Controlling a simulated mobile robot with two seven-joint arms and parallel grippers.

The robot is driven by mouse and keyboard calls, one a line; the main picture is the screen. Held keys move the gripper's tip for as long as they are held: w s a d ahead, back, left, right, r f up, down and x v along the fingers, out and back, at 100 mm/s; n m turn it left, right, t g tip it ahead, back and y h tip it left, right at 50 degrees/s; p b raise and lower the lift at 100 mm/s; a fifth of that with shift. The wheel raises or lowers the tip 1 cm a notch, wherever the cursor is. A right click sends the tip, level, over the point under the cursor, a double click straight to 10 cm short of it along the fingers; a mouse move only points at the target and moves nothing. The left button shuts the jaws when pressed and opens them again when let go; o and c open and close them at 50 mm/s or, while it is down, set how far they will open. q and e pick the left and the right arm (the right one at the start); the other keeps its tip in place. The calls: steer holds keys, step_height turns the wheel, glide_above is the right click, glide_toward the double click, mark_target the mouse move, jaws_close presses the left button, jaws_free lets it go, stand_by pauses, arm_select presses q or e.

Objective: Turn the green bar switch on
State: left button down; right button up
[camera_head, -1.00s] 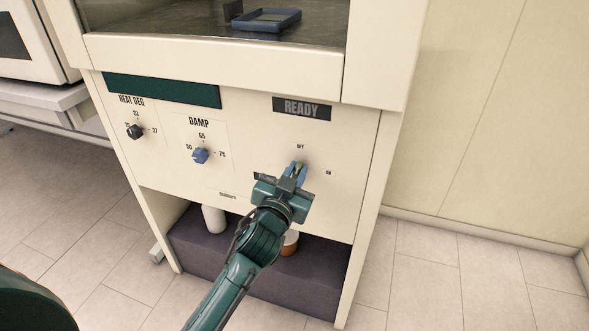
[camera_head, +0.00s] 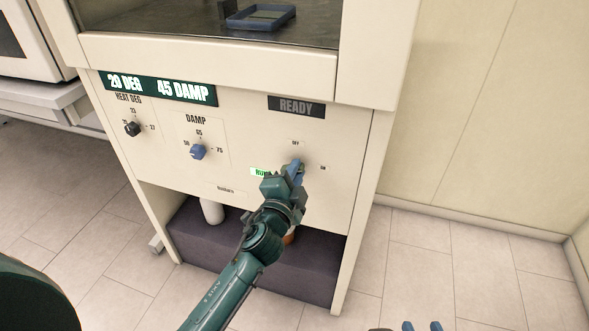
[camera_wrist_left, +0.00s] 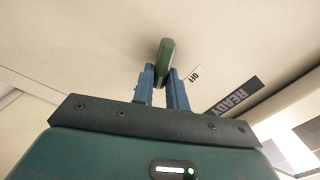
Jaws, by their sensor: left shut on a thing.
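The green bar switch (camera_wrist_left: 166,55) shows in the left wrist view, standing out from the cream panel between my blue fingers. My left gripper (camera_wrist_left: 163,88) is shut on it. In the head view the left gripper (camera_head: 295,171) is at the panel's lower right, below the OFF label (camera_head: 296,143) and left of the ON label (camera_head: 323,168). It hides most of the bar there.
A lit display (camera_head: 160,88) reads about 29 DEG and 45 DAMP. The READY sign (camera_head: 296,106) is dark. A black knob (camera_head: 132,129) and a blue knob (camera_head: 198,152) sit to the left. A white bottle (camera_head: 212,211) stands on the lower shelf. A blue tray (camera_head: 261,17) is in the chamber above.

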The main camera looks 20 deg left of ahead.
arm_select(q)
steer(key=m, duration=0.4)
steer(key=shift+f+m, duration=0.25)
steer(key=shift+m, duration=0.05)
arm_select(e)
steer(key=shift+w+r, duration=0.15)
steer(key=shift+w, duration=0.05)
steer(key=shift+a, duration=0.1)
arm_select(q)
steer(key=c, duration=1.4)
jaws_free()
arm_select(e)
steer(key=shift+s, duration=0.1)
arm_select(q)
steer(key=shift+s, duration=0.1)
steer(key=s, duration=1.3)
steer(key=shift+a+b, duration=0.2)
steer(key=shift+b, duration=0.25)
arm_select(e)
steer(key=shift+d+r, duration=0.2)
steer(key=shift+d, duration=0.05)
